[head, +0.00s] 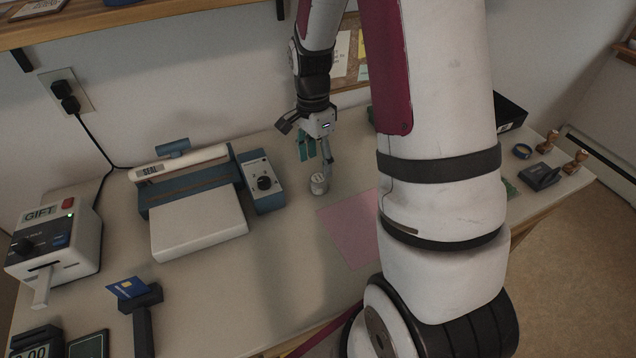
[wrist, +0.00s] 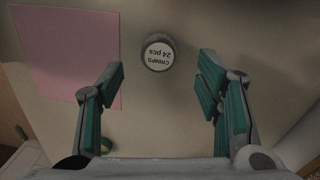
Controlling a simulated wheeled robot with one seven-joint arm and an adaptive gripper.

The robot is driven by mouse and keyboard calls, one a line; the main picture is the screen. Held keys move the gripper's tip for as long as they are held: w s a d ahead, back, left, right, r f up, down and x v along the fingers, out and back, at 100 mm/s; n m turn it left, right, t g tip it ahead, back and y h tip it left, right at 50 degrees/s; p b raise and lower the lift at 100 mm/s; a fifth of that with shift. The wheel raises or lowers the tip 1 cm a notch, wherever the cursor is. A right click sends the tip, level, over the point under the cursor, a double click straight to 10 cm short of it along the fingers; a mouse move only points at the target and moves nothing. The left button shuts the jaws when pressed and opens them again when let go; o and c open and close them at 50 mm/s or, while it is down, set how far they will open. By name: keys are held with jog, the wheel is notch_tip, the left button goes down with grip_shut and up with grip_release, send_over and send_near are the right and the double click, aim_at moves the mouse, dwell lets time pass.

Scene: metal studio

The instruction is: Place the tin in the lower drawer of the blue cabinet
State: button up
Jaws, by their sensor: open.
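The tin (head: 319,186) is a small grey round container standing upright on the workbench. In the wrist view the tin (wrist: 157,52) shows its white lid reading "CRIMPS 24 pcs". My gripper (head: 316,160) is above the bench, pointing down close to the tin. In the wrist view my gripper (wrist: 161,80) is open, with its teal-padded fingers apart. The tin appears just beyond the line of the fingertips and between them sideways, with nothing held. I cannot make out the blue cabinet or its drawers in either view; my arm covers much of the right side.
A pink sheet (head: 350,228) lies beside the tin. A blue-and-white sealer (head: 196,222) stands to the left, and a gift-card machine (head: 58,238) farther left. A black tray (head: 511,111) and two stamps (head: 575,163) are at the right. The bench front middle is clear.

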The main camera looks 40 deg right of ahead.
aim_at(318, 177)
jog(key=f, duration=0.6)
jog(key=shift+s, duration=0.3)
jog(key=c, duration=1.3)
jog(key=shift+c, duration=0.2)
